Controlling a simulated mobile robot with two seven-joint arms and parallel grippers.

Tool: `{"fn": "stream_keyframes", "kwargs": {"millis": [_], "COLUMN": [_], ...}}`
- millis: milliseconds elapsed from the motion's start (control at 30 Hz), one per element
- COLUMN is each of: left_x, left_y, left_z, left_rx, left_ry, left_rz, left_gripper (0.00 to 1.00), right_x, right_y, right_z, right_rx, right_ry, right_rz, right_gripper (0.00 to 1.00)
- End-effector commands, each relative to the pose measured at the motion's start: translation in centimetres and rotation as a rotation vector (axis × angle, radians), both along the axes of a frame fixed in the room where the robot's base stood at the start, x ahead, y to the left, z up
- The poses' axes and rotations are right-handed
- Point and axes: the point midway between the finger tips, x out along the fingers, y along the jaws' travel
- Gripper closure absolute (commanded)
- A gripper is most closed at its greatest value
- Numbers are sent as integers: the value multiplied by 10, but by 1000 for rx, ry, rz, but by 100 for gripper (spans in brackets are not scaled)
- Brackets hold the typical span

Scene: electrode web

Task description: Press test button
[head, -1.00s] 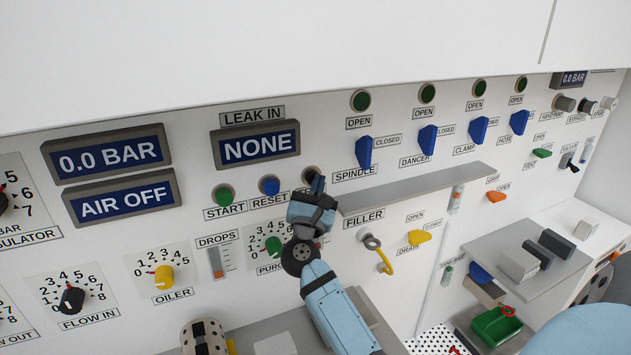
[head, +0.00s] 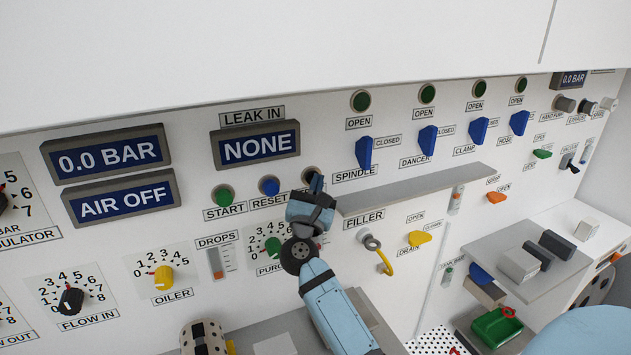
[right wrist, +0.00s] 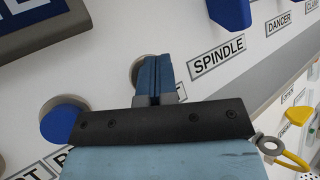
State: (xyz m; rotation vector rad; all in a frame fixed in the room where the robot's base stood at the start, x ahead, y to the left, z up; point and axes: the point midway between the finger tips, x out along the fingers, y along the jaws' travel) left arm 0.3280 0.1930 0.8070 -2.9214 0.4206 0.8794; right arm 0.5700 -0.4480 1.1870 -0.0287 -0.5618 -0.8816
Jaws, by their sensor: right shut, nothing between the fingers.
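The test button (head: 309,172) is the round one to the right of the blue reset button (head: 270,186). My right gripper (head: 317,182) is shut and empty, with its fingertips at this button and covering most of it. In the right wrist view the shut fingers (right wrist: 152,78) reach to the panel over the button, and only its left rim (right wrist: 136,70) shows. The label below it is mostly hidden by the gripper. Whether the fingers touch the button or stop just short, I cannot tell. My left gripper is not in view.
The green start button (head: 223,195) is left of reset. The leak display (head: 258,145) above reads NONE. A grey shelf (head: 410,189) juts out to the right of my gripper, below the blue spindle lever (head: 364,152). The purge knob (head: 273,247) is below, close to my wrist.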

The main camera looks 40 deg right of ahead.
Motion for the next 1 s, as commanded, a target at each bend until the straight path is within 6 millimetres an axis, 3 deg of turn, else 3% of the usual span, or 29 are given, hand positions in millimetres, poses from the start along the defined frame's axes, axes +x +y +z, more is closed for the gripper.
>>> {"fn": "stream_keyframes", "kwargs": {"millis": [400, 767, 1000], "left_x": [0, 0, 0], "left_y": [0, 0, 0], "left_z": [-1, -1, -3], "left_rx": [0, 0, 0], "left_ry": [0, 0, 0], "left_rz": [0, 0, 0], "left_gripper": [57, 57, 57], "right_x": [-20, -23, -44], "right_y": [7, 7, 14], "right_z": [0, 0, -1], "right_rx": [0, 0, 1], "right_ry": [0, 0, 1], "right_rz": [1, 0, 0], "right_gripper": [100, 100, 100]}}
